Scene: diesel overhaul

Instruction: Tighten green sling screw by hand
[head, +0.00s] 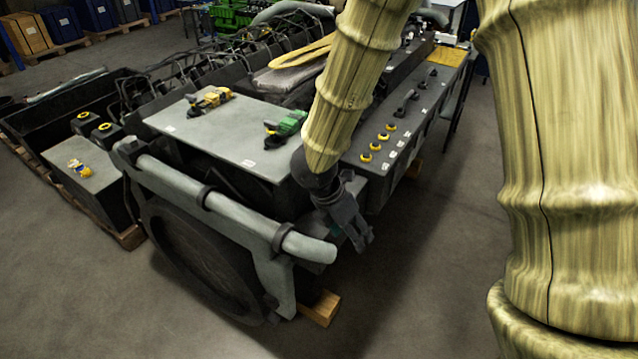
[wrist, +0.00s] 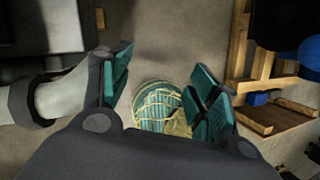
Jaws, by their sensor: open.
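My gripper (head: 360,236) hangs open and empty beside the front right corner of the engine, near the end of the grey pipe. In the wrist view its two teal-padded fingers (wrist: 163,85) stand apart with nothing between them. Beyond them on the floor is a round green bundle or container (wrist: 150,100) with pale bands; I cannot tell what it is exactly. In the head view a green item (head: 291,123) lies on the grey top plate, left of my arm and apart from my gripper. No screw can be made out clearly in either view.
The grey top plate (head: 215,140) also bears a yellow item (head: 208,100). The grey pipe (head: 235,205) runs across the engine front, close to my gripper. Yellow-ringed knobs (head: 375,146) line the right side. A wooden pallet (wrist: 265,120) is in the wrist view.

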